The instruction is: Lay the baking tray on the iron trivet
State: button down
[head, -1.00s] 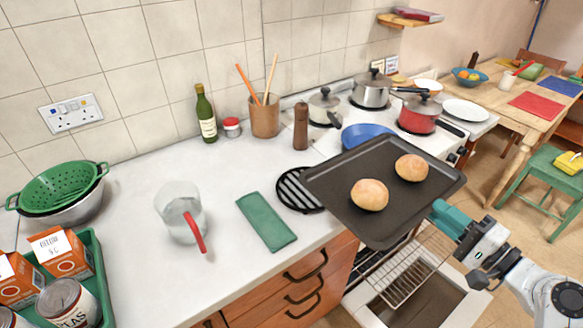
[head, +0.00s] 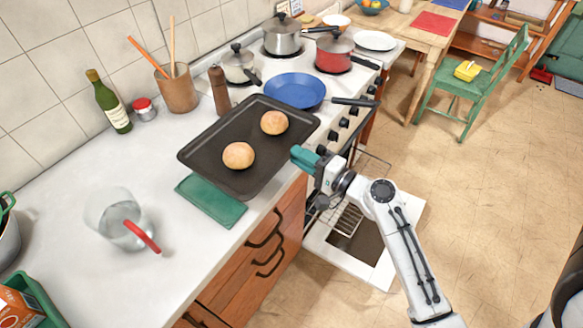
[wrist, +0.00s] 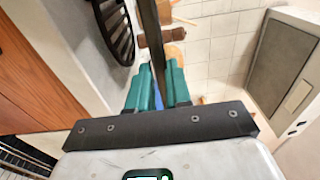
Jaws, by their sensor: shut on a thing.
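The dark baking tray (head: 205,150) carries two bread rolls, one near its middle (head: 238,156) and one toward its far right (head: 274,122). My gripper (head: 300,156) is shut on the tray's right edge. In the wrist view, the tray's edge (wrist: 150,35) runs between the teal fingers (wrist: 158,88). The black slatted iron trivet (wrist: 115,28) shows in the wrist view on the counter, with a gap between it and the tray. In the head view the tray hides the trivet. The tray looks about level, over the counter's front part.
A green cloth (head: 212,200) lies partly under the tray's near edge in the picture. A glass jug (head: 122,222) with a red handle stands left. A blue pan (head: 296,90), pepper mill (head: 219,90) and utensil pot (head: 177,90) are behind. The oven door (head: 345,245) is open below.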

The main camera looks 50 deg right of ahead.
aim_at(293, 172)
jog(key=shift+w+a+f+b, duration=0.1)
jog(key=shift+w+a+f, duration=0.2)
jog(key=shift+f, duration=0.6)
jog(key=shift+w+a+f+b, duration=0.15)
jog(key=shift+w+f, duration=0.2)
jog(key=shift+f, duration=0.6)
jog(key=shift+w+a+f+b, duration=0.1)
jog(key=shift+w+f, duration=0.25)
jog(key=shift+f, duration=0.55)
jog(key=c, duration=1.4)
grip_release()
jog(key=shift+f, duration=0.1)
jog(key=shift+o, duration=0.3)
